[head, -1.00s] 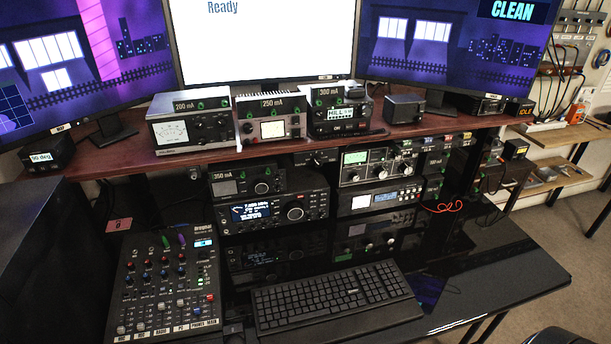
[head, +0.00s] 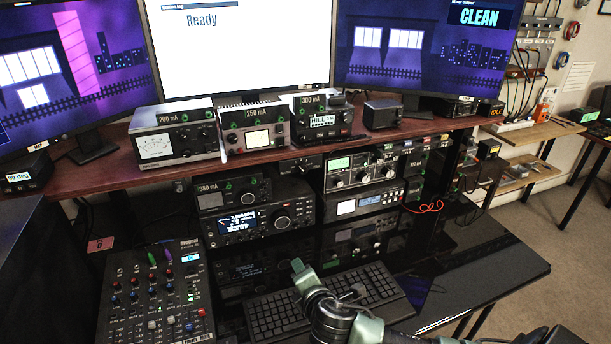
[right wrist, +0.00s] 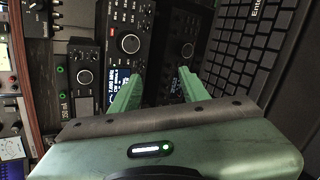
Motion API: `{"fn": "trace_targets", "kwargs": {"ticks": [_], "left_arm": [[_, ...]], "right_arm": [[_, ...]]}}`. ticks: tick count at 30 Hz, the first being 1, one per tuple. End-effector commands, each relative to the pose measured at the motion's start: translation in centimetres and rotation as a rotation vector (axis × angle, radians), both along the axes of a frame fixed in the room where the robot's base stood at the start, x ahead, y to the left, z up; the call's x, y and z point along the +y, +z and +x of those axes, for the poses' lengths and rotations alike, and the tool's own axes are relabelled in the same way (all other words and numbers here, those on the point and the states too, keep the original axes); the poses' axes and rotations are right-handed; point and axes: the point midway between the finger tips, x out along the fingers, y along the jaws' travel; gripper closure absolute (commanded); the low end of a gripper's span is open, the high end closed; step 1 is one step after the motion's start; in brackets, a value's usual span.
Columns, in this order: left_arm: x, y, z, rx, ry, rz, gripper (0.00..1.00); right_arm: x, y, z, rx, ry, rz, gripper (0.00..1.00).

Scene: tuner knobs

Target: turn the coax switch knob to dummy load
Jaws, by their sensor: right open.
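My right gripper (head: 328,277) reaches in from the bottom over the keyboard, in front of the radio stack. In the right wrist view its two green fingers (right wrist: 158,85) are apart with nothing between them. They point towards the radio stack, clear of its knobs. I cannot tell for sure which unit is the coax switch, as its label is not readable. A small dark box (head: 308,165) hangs under the shelf above the stacks. A small meter unit with a round knob (head: 249,198) sits on top of the left radio (head: 259,220). My left gripper is not in view.
A keyboard (head: 277,317) lies on the glossy black desk (head: 480,262). A mixer (head: 140,280) stands at left. A wooden shelf (head: 110,175) carries meter boxes and monitors above the stacks. A red cable (head: 428,207) lies at right. The desk's right side is fairly clear.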

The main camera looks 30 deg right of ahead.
Motion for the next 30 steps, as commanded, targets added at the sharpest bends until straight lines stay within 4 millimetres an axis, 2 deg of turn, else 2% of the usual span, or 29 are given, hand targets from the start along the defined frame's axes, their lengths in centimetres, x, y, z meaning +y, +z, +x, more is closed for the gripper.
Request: {"fn": "trace_targets", "kwargs": {"ticks": [1, 3, 6, 9, 14, 24, 30], "left_arm": [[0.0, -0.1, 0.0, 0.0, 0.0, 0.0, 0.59], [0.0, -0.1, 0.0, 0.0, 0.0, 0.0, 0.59], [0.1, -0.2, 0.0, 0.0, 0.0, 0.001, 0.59], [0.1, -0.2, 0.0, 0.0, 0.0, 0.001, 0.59], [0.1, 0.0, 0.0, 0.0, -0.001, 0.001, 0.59], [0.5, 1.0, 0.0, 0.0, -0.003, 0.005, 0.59], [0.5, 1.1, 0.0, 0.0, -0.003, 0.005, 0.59]], "right_arm": [[-2.1, 2.9, 2.8, -0.048, 0.09, -0.215, 0.55], [-4.5, 6.7, 5.7, -0.091, 0.204, -0.521, 0.55], [-7.5, 11.1, 8.4, -0.11, 0.305, -0.891, 0.55], [-9.4, 13.8, 9.6, -0.106, 0.354, -1.127, 0.55], [-10.6, 15.3, 10.6, -0.096, 0.375, -1.254, 0.55], [-11.7, 15.4, 15.6, -0.096, 0.373, -1.249, 0.55], [-12.1, 15.2, 17.4, -0.095, 0.374, -1.248, 0.55]]}}
